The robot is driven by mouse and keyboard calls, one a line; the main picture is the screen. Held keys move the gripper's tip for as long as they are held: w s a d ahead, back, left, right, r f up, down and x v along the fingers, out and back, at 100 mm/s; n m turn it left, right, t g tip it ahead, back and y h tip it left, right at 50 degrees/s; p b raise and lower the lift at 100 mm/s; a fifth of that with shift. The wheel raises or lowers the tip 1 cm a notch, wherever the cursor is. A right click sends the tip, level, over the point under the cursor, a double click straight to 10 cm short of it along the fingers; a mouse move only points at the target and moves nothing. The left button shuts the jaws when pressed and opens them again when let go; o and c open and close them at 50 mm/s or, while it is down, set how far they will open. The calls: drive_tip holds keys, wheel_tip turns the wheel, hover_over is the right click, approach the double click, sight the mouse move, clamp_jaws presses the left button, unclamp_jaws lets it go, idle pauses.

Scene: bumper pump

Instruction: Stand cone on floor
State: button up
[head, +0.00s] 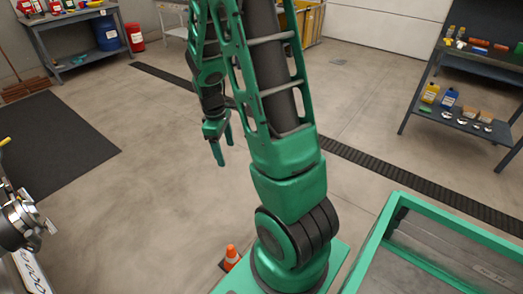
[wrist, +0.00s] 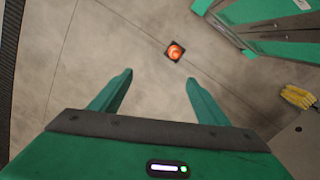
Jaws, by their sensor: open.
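A small orange cone (head: 231,254) with a pale band and a dark square base stands upright on the floor, close beside my green base in the head view. My base hides part of its foot. In the wrist view the cone (wrist: 175,51) shows from above, beyond the fingertips and slightly right of centre. My gripper (head: 221,156) points down above the floor, open and empty. Its two green fingers show apart in the wrist view (wrist: 159,79), with bare floor between them. The gripper does not touch the cone.
A dark floor mat (head: 50,145) and a metal machine part (head: 20,222) are at left. A workbench (head: 75,35) stands at back left, a shelf (head: 470,95) at right. A dark drain strip (head: 390,172) crosses the floor. Open floor surrounds my gripper.

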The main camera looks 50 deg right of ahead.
drive_tip(key=s+a+r+m, duration=0.3)
drive_tip(key=s+r+m, duration=0.2)
drive_tip(key=s+r, duration=0.3)
drive_tip(key=s+a+r+m+y, duration=0.1)
drive_tip(key=s+a+r+m, duration=0.2)
drive_tip(key=s, duration=1.1)
wheel_tip(320, 180, up, 5)
drive_tip(key=m, duration=0.3)
drive_tip(key=shift+a+f+m+y, duration=0.15)
drive_tip(key=shift+a+m+y, duration=0.05)
drive_tip(key=shift+m+y, duration=0.1)
